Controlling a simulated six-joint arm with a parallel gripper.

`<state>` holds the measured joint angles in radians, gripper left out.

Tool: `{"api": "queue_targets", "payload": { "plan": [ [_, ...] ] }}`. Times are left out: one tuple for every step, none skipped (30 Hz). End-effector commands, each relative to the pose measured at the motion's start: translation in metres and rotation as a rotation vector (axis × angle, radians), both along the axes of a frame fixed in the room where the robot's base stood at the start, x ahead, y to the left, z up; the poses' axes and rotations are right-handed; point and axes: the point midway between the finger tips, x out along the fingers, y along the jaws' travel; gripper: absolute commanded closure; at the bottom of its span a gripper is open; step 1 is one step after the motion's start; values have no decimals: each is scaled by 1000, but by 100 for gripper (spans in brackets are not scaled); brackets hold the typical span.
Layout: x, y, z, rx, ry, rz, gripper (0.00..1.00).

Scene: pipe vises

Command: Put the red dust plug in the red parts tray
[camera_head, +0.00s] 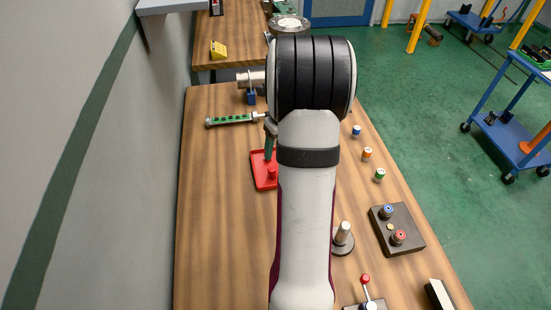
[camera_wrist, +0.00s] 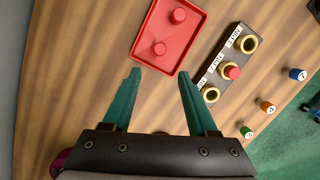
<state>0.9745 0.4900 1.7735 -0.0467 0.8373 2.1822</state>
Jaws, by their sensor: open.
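The red parts tray (camera_head: 257,180) lies on the wooden bench left of my arm; it shows at the top of the wrist view (camera_wrist: 185,62). A third red dust plug (camera_wrist: 232,72) sits in the middle port of a dark block (camera_wrist: 221,82), right of the tray. The block's outer two brass ports look empty. My gripper (camera_wrist: 160,72) is open and empty, its green fingers just short of the tray in the wrist view. In the head view my arm hides the block and most of the gripper.
Small blue (camera_head: 356,131), orange (camera_head: 367,153) and green (camera_head: 379,175) caps stand along the bench's right side. A button box (camera_head: 414,242), a metal post (camera_head: 343,236) and a red-knobbed lever (camera_head: 365,280) stand nearer. A green bar (camera_head: 232,119) lies beyond the tray; bare bench lies left.

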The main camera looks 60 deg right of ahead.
Motion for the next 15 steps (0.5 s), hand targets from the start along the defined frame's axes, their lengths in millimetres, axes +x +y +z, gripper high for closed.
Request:
{"api": "queue_targets", "payload": {
  "plan": [
    [-1, 0, 7, -3, -1, 0, 41],
    [-2, 0, 9, -1, -1, 0, 41],
    [-2, 1, 11, -1, -1, 0, 41],
    [-2, 1, 12, -1, 0, 0, 41],
    [-3, 1, 13, -1, 0, 0, 41],
    [-3, 1, 14, -1, 0, 1, 41],
    [-2, 3, 15, -2, 1, 12, 41],
    [1, 9, 17, -4, 3, 47, 41],
    [7, 26, 25, -12, 8, 143, 41],
    [14, 46, 33, -21, 14, 260, 41],
    [20, 73, 43, -33, 21, 418, 41],
    [24, 118, 58, -53, 31, 680, 41],
    [22, 157, 69, -68, 36, 906, 41],
    [15, 195, 78, -85, 39, 1145, 41],
    [0, 241, 86, -108, 37, 1459, 41]
  ]
}}
